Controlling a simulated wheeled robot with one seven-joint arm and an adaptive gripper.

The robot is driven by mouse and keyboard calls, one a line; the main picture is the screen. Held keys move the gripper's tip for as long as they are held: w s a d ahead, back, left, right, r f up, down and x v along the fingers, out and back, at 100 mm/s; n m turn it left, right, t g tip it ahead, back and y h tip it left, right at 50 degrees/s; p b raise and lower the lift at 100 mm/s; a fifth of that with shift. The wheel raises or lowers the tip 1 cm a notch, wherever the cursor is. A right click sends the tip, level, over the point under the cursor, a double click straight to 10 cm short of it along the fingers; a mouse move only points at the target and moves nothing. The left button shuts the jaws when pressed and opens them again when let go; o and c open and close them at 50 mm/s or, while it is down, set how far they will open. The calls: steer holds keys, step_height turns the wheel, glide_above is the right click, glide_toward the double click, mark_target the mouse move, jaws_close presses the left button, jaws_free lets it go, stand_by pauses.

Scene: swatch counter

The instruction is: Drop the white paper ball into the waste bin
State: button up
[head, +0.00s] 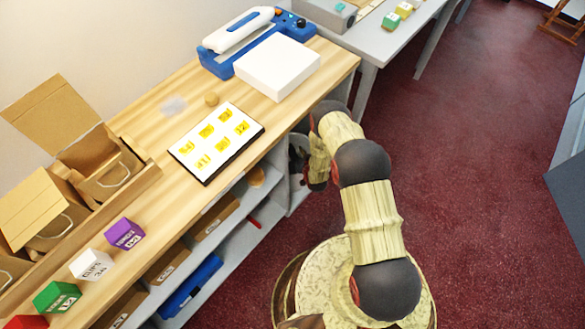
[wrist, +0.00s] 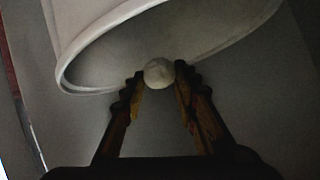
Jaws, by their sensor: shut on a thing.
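The white paper ball (wrist: 159,73) is between the two fingertips of my gripper (wrist: 160,78) in the wrist view. The gripper is shut on it. A pale, round-rimmed bin (wrist: 85,38) fills the top of the wrist view, with its opening in shadow. In the picture the ball overlaps the rim's lower edge. I cannot tell its height above the rim. In the head view my gripper is low beside the counter's right end, and the ball cannot be made out there.
The red floor is open to the right.

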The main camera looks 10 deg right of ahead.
steer(key=o, duration=0.7)
steer(key=shift+o, duration=0.3)
steer(key=v, duration=1.2)
